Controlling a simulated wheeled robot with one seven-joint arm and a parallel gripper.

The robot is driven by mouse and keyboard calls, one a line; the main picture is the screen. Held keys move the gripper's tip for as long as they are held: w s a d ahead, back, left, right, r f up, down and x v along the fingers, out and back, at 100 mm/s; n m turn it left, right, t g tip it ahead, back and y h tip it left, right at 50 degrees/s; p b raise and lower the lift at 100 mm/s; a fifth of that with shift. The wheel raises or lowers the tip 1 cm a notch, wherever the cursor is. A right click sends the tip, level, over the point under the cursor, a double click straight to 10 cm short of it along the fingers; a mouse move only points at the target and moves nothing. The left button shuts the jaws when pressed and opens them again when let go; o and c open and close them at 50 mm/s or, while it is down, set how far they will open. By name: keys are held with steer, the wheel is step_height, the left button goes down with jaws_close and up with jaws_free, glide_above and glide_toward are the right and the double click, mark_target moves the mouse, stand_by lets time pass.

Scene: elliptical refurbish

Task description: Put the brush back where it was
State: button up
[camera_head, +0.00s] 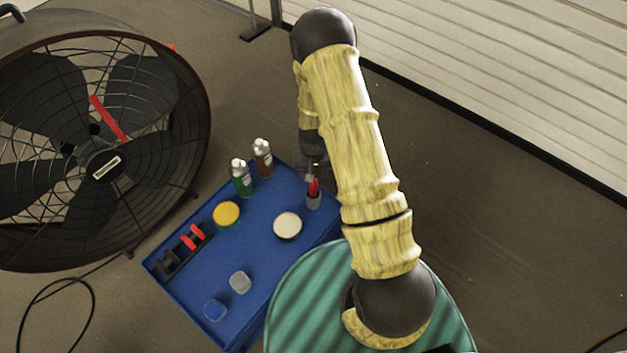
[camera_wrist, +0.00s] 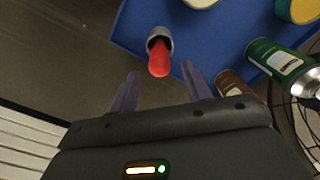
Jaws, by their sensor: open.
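A red item that looks like the brush handle (camera_head: 314,187) stands in a small grey cup (camera_head: 313,201) near the far right corner of the blue table. In the wrist view the red handle (camera_wrist: 159,60) points toward my gripper, and the cup (camera_wrist: 158,35) is just behind it. My gripper (camera_wrist: 160,70) is open, with one finger on each side of the red handle and a visible gap to both. In the head view my gripper (camera_head: 313,172) is right above the cup, partly hidden by my arm. The brush's lower end is hidden in the cup.
On the blue table (camera_head: 262,290) are a green spray can (camera_head: 242,182), a brown one (camera_head: 263,162), a yellow-topped tin (camera_head: 226,214), a white-topped tin (camera_head: 287,226), a black rack (camera_head: 180,255) with red parts, and two small containers. A large fan (camera_head: 100,150) stands left.

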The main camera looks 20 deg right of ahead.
step_height(320, 180, up, 5)
steer(key=shift+r+p, duration=0.15)
steer(key=shift+p, duration=0.2)
stand_by(0.3)
steer(key=shift+r, duration=0.2)
steer(key=s+r+n+t, duration=0.1)
steer(key=s+r, duration=0.6)
steer(key=r, duration=0.4)
steer(key=s+r+t, duration=0.1)
steer(key=s+r, duration=0.6)
steer(key=r, duration=0.5)
steer(key=shift+s+r+n+t, duration=0.25)
steer(key=shift+n+t, duration=0.05)
steer(key=shift+n, duration=0.1)
steer(key=shift+c, duration=1.3)
steer(key=shift+w, duration=0.1)
